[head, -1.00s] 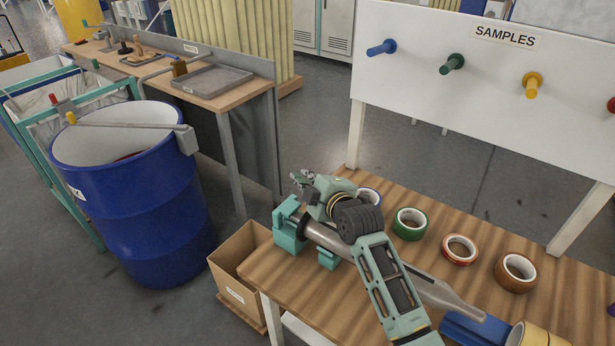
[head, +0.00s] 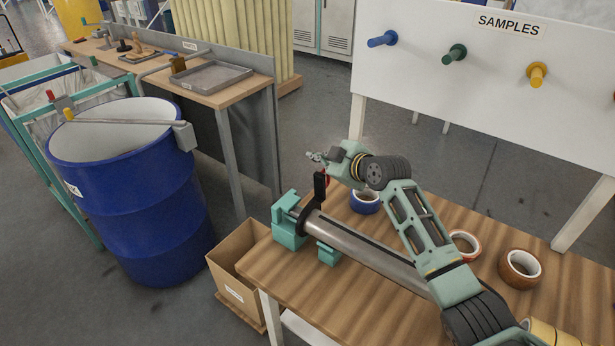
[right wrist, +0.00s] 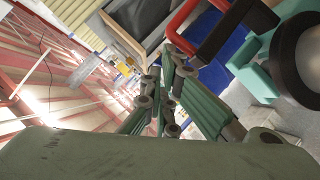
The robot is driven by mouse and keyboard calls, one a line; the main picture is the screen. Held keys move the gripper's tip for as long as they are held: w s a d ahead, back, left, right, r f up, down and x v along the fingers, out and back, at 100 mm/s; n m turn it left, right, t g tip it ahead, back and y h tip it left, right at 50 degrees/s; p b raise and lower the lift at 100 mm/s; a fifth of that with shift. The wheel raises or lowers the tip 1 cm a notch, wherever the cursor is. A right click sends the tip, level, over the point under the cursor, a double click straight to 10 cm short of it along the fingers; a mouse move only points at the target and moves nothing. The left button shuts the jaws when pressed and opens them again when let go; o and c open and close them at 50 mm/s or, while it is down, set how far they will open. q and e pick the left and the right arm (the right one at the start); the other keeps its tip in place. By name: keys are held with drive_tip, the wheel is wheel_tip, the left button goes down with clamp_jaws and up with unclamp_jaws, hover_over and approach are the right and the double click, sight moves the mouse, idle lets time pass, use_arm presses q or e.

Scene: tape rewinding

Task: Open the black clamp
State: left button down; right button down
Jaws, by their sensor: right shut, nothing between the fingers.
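The black clamp (head: 320,187) stands at the left end of the grey roller (head: 352,240), beside the teal end block (head: 288,224). Its black lever points upward, with a bit of red beside it. In the right wrist view a black bar (right wrist: 222,32) and a bent red bar (right wrist: 180,30) show close to the fingers. My right gripper (head: 314,156) is just above and behind the lever in the head view, apart from it as far as I can tell. Its fingers (right wrist: 166,70) are together and hold nothing. My left gripper is out of view.
Tape rolls stand on the wooden table: blue (head: 365,201), red (head: 466,244) and brown (head: 520,266). A cardboard box (head: 236,290) is at the table's left end, with a blue drum (head: 140,215) beyond. The samples board (head: 490,90) stands behind.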

drive_tip(key=shift+w+d+f+b, duration=0.2)
drive_tip(key=shift+w+d+b, duration=0.1)
drive_tip(key=shift+w+b, duration=0.15)
drive_tip(key=shift+r, duration=0.1)
